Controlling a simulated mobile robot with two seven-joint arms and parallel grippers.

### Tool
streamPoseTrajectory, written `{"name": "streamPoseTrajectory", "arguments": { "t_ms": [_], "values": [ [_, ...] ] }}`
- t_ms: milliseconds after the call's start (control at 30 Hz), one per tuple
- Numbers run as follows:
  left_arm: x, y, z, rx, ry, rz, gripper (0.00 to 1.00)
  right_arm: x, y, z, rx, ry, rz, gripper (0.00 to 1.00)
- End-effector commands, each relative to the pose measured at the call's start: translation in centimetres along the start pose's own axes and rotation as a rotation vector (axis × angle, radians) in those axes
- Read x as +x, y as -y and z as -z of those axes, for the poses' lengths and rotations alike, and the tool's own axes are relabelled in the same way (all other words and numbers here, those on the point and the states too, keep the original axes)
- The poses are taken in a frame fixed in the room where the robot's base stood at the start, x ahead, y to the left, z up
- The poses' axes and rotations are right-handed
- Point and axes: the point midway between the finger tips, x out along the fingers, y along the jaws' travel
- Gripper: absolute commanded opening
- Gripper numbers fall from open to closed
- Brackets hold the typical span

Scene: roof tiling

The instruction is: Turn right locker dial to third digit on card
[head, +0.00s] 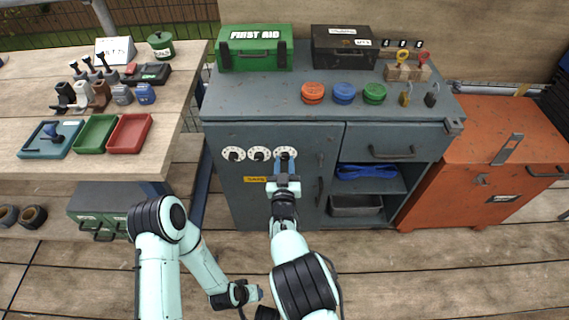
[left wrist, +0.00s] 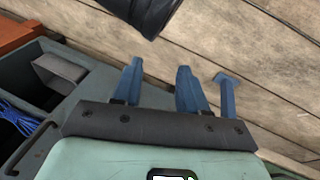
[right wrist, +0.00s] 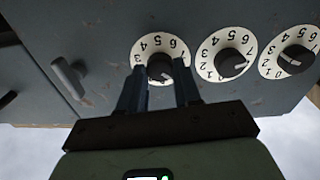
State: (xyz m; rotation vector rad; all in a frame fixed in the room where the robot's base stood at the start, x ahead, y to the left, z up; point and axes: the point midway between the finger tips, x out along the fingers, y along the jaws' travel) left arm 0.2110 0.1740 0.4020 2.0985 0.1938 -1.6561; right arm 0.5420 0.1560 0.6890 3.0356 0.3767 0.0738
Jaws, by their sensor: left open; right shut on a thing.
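The grey locker (head: 260,205) has three white dials with black knobs in a row on its front. The right dial (head: 288,152) is partly covered by my right gripper (head: 284,166). In the right wrist view this dial (right wrist: 146,44) appears upside down at the left, and my right gripper (right wrist: 160,78) is shut on its knob (right wrist: 160,66). The exact pointer setting is hard to read. A white card (head: 115,48) stands on the left bench; I cannot read its characters surely. My left gripper (head: 259,293) is low in front of the locker, open and empty in the left wrist view (left wrist: 160,82).
The middle dial (head: 258,153) and left dial (head: 233,153) sit close beside the right one. A green first aid box (head: 254,50), a dark box (head: 343,48) and coloured discs stand on the locker top. An orange cabinet (head: 500,150) is to the right.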

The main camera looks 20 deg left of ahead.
Motion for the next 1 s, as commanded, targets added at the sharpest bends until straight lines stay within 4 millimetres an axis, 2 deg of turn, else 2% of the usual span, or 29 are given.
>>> {"name": "streamPoseTrajectory", "arguments": {
  "t_ms": [1000],
  "values": [
    [-1.6, -0.5, -1.9, 0.004, 0.059, -0.004, 0.43, 0.0, -0.1, -0.1, -0.967, -0.033, 0.034, 0.03]
  ]
}}
